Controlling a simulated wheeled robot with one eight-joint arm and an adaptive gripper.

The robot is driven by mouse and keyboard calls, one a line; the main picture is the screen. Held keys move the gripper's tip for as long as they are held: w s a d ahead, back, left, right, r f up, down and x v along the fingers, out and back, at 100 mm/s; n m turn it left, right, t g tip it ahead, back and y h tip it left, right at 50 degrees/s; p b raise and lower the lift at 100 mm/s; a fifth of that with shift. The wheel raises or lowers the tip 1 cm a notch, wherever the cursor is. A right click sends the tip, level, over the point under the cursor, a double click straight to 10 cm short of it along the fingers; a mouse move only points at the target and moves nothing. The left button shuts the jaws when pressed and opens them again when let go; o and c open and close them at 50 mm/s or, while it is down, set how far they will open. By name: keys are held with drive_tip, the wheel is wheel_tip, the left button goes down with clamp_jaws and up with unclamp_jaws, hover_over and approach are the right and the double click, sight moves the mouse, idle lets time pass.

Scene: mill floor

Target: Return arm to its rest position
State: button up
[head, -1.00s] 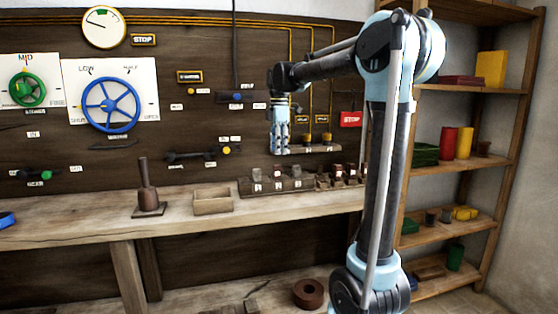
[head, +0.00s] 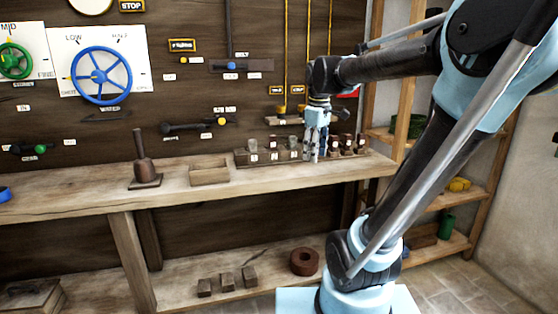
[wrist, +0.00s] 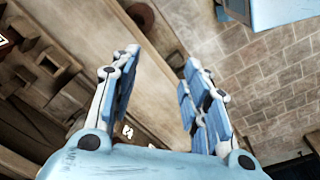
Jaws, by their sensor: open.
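My gripper (head: 316,145) hangs fingers down at the end of my arm, in front of the right part of the workbench (head: 90,207) in the head view. It overlaps the row of small blocks (head: 270,152) there; how far it is from them I cannot tell. In the wrist view my gripper's two blue padded fingers (wrist: 155,95) stand apart with nothing between them. Beyond them show the wooden bench edge and the stone floor (wrist: 265,75). My arm is bent, its elbow high at the right of the head view.
A small wooden box (head: 209,173) and a brown plunger-like tool (head: 145,165) stand on the bench. A blue wheel (head: 101,77) and levers are on the wall panel. Shelves (head: 455,190) stand at the right. A brown ring (head: 304,262) and several blocks lie on the low shelf.

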drive_tip(key=s+d+f+m, duration=0.3)
drive_tip(key=s+f+m, duration=0.2)
drive_tip(key=s+f, duration=0.3)
drive_tip(key=s+d+f+m+t, duration=0.1)
drive_tip(key=s+d+f+m, duration=0.3)
drive_tip(key=f, duration=0.7)
drive_tip(key=s+m, duration=0.2)
drive_tip(key=s, duration=0.2)
drive_tip(key=shift+s+f, duration=0.2)
drive_tip(key=shift+f, duration=0.1)
drive_tip(key=shift+w+d+f, duration=0.1)
drive_tip(key=shift+w+f, duration=0.1)
drive_tip(key=shift+w, duration=0.25)
drive_tip(key=shift+c, duration=1)
